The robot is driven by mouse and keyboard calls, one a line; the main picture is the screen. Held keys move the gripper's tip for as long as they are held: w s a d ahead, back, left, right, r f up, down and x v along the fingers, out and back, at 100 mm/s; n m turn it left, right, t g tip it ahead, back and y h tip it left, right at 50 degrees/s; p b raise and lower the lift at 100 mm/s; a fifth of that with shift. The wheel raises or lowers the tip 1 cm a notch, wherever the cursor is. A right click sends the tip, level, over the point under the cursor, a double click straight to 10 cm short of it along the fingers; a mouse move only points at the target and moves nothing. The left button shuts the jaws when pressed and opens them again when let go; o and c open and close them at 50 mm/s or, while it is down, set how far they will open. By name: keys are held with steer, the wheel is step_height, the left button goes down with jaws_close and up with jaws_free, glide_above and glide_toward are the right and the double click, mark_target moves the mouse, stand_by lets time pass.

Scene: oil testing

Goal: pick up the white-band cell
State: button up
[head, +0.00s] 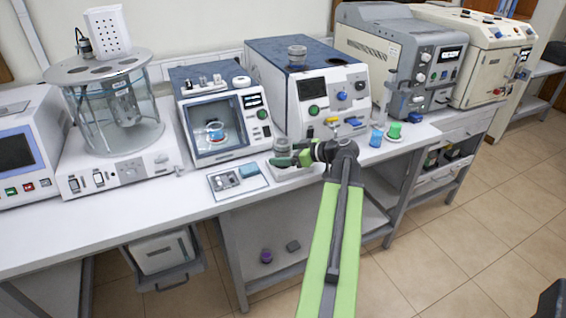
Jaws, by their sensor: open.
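My gripper (282,161) is at the end of my green arm, over the bench front, with its fingers pointing left and apart. A small grey-white cup (282,144) shows just behind the fingers; I cannot tell whether it is the white-band cell or whether it touches them. A pale block (290,174) lies below the fingers, partly covered by them. No white band can be made out clearly on any cell. A blue cup (376,138) and a green cup (394,131) stand together at the right, apart from my gripper.
A flat tray (222,196) with small parts and a blue block lies left of my gripper. A purple item (266,256) sits on the lower shelf. The bench front at left is clear.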

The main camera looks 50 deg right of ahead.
jaws_close()
stand_by(0.4)
steer(key=shift+r, duration=0.2)
step_height(320, 180, up, 10)
steer(key=p, duration=1)
steer(key=shift+f, duration=0.15)
